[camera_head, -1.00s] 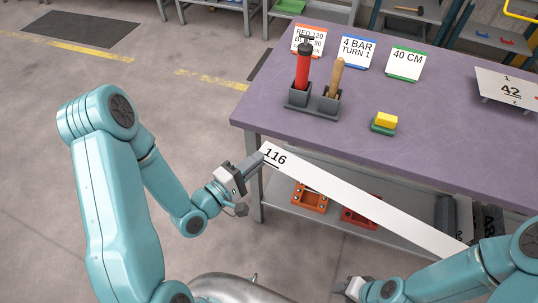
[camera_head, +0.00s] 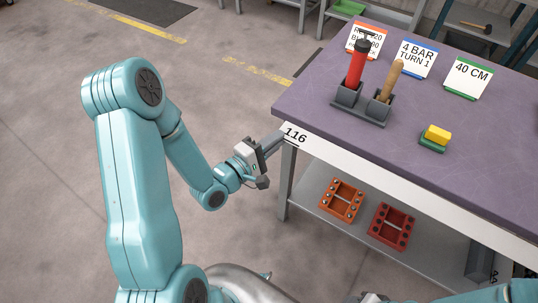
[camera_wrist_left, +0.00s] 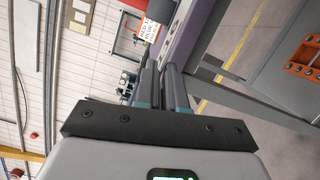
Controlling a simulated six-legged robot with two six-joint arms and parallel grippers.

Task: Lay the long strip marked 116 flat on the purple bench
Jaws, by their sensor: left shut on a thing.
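The long white strip marked 116 (camera_head: 400,182) runs along the front edge of the purple bench (camera_head: 330,112) in the head view, its label at the left end. Whether it touches the bench or hangs just in front of it, I cannot tell. My left gripper (camera_head: 276,140) is shut on the strip's left end, by the bench's front left corner. In the left wrist view, the fingers (camera_wrist_left: 163,82) are close together and point toward the bench; the strip is hard to make out there. Only a bit of my right gripper (camera_head: 372,298) shows at the bottom edge; its jaws are unclear.
On the bench stand a grey holder (camera_head: 360,108) with a red pump and a wooden handle, a yellow and green block (camera_head: 436,137) and several signs (camera_head: 467,77). Below, a shelf holds an orange tray (camera_head: 341,200) and a red one (camera_head: 391,227). The bench's front part looks clear.

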